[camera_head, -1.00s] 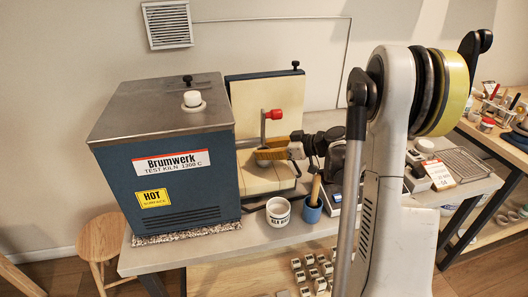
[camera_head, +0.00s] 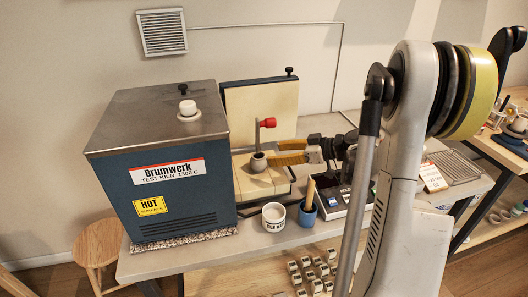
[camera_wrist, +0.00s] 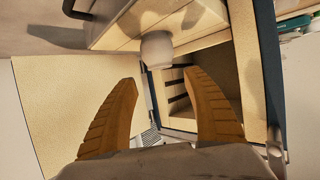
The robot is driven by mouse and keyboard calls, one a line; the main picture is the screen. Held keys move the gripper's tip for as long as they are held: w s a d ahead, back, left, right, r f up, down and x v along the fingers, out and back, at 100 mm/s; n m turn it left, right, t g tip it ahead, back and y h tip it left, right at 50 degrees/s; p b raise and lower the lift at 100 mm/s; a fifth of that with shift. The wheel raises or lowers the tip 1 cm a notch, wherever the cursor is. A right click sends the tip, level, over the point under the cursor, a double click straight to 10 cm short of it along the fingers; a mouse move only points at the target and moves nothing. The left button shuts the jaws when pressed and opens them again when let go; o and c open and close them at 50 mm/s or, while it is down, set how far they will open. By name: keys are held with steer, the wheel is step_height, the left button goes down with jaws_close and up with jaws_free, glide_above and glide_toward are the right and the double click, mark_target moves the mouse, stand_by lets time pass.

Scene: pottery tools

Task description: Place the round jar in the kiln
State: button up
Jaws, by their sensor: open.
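The round jar (camera_head: 258,161) is small and grey. It stands on the cream block at the mouth of the blue kiln (camera_head: 165,170), beside the kiln's right side in the head view. In the wrist view the jar (camera_wrist: 157,48) rests against a cream surface, beyond my fingertips and apart from them. My gripper (camera_head: 281,158) has orange fingers and is just right of the jar. In the wrist view my gripper (camera_wrist: 165,85) is open with nothing between its fingers. Part of the kiln's grooved interior (camera_wrist: 190,85) shows there.
A cream-lined door panel (camera_head: 262,105) stands behind the jar, and a red-knobbed rod (camera_head: 267,123) rises close to it. A white mug (camera_head: 274,215) and a blue cup (camera_head: 307,215) with a tool stand at the bench front. A dark-topped device (camera_head: 340,200) is to their right.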

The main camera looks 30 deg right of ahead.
steer(key=v, duration=0.4)
steer(key=shift+s+d+r+p, duration=0.1)
steer(key=shift+s+d+p, duration=0.15)
steer(key=shift+p, duration=0.15)
stand_by(0.8)
